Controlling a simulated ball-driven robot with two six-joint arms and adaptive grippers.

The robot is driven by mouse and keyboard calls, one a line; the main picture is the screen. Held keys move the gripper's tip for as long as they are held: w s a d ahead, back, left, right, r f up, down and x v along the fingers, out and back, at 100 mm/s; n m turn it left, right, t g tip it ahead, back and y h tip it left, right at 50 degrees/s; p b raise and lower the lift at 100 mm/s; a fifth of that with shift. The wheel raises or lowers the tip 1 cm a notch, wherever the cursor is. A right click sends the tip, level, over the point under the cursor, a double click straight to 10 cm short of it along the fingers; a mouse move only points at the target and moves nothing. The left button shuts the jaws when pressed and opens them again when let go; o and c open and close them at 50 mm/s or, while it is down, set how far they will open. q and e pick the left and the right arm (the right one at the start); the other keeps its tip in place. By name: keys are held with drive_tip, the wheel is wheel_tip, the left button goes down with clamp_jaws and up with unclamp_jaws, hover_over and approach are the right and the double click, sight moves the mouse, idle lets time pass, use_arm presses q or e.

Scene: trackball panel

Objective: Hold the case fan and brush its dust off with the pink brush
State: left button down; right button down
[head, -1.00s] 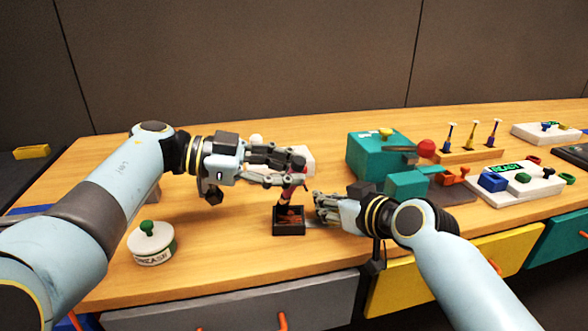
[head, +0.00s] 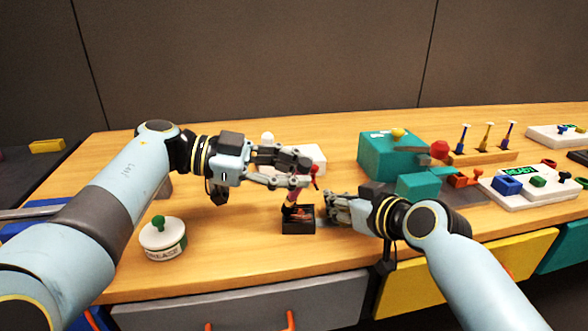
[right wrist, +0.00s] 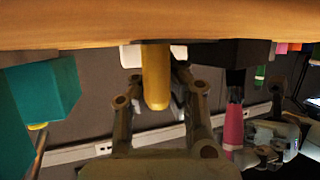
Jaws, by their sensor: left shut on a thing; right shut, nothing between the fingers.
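My left gripper (head: 302,172) is shut on the pink brush (head: 298,198), which points down with its dark bristle end at a small black square thing (head: 297,228). This has reddish-brown parts inside and looks like the case fan, though it is too small to be sure. In the right wrist view, the pink brush (right wrist: 234,128) is beside my right fingers, bristles against the black thing (right wrist: 240,53). My right gripper (head: 332,209) is shut and empty, close to the right side of the black thing; whether they touch is unclear.
A white tub with a green knob (head: 162,238) stands at front left. A teal box (head: 385,157) stands behind my right gripper. Further right are a wooden stand (head: 480,157) and a white panel (head: 530,195).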

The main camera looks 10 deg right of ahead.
use_arm(q)
drive_tip(key=shift+s+f, duration=0.1)
drive_tip(key=shift+s, duration=0.2)
wheel_tip(320, 180, up, 8)
idle(0.7)
use_arm(e)
drive_tip(key=c, duration=2)
unclamp_jaws()
drive_tip(key=shift+c, duration=0.2)
drive_tip(key=o, duration=0.6)
drive_tip(key=v, duration=1.2)
